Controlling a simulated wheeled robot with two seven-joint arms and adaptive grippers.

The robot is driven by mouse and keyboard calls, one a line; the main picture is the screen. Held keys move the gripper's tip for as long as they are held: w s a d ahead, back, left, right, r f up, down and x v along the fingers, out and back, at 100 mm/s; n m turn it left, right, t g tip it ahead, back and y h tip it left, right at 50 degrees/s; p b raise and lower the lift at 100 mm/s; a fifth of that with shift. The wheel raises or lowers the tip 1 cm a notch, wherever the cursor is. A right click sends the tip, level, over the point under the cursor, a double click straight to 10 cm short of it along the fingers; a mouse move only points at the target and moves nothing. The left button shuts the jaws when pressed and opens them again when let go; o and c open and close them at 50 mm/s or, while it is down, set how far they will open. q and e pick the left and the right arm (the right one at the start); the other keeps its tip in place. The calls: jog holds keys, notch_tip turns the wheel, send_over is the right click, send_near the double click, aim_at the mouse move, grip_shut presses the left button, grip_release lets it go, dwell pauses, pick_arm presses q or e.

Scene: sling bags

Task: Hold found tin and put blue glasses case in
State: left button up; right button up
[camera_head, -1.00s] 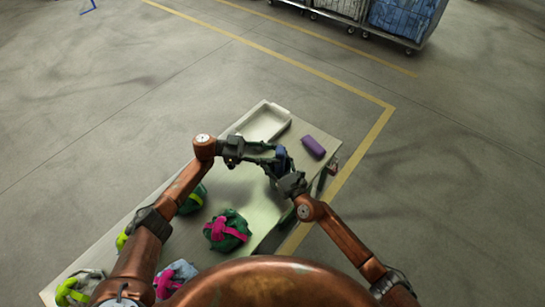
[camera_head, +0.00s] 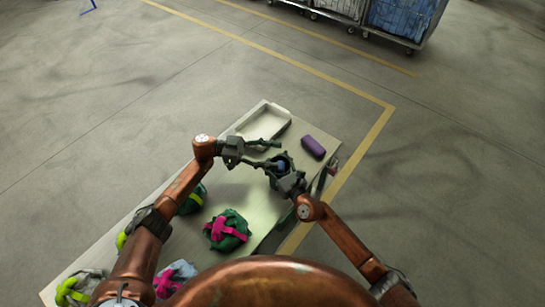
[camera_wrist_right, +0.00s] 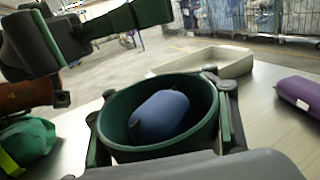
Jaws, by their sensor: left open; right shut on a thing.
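A dark green round tin (camera_wrist_right: 203,103) stands open side up in my right gripper (camera_wrist_right: 160,125), which is shut on it with a finger on either side. The tin also shows in the head view (camera_head: 272,178). The blue glasses case (camera_wrist_right: 160,117) lies inside the tin, tilted, its upper part visible and its lower part hidden. It shows as a small blue patch in the head view (camera_head: 282,167). My left gripper (camera_head: 273,153) is open and empty, just left of and above the tin. Part of it shows at the upper left of the right wrist view.
A purple case (camera_head: 313,147) lies on the table (camera_head: 103,254) right of the tin. A pale shallow tray (camera_head: 285,126) is at the table's far end. Several sling bags, including a green one with pink straps (camera_head: 227,231), lie on the nearer part.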

pick_arm(q)
jog(key=w+a, duration=0.1)
jog(key=a, duration=1)
jog(key=shift+w+a, duration=0.15)
jog(key=shift+a, duration=0.25)
pick_arm(e)
jog(key=o, duration=1.7)
jog(key=shift+s+d+f, duration=0.1)
jog(key=shift+s+d, duration=0.15)
jog(key=shift+s, duration=0.15)
jog(key=v, duration=1.1)
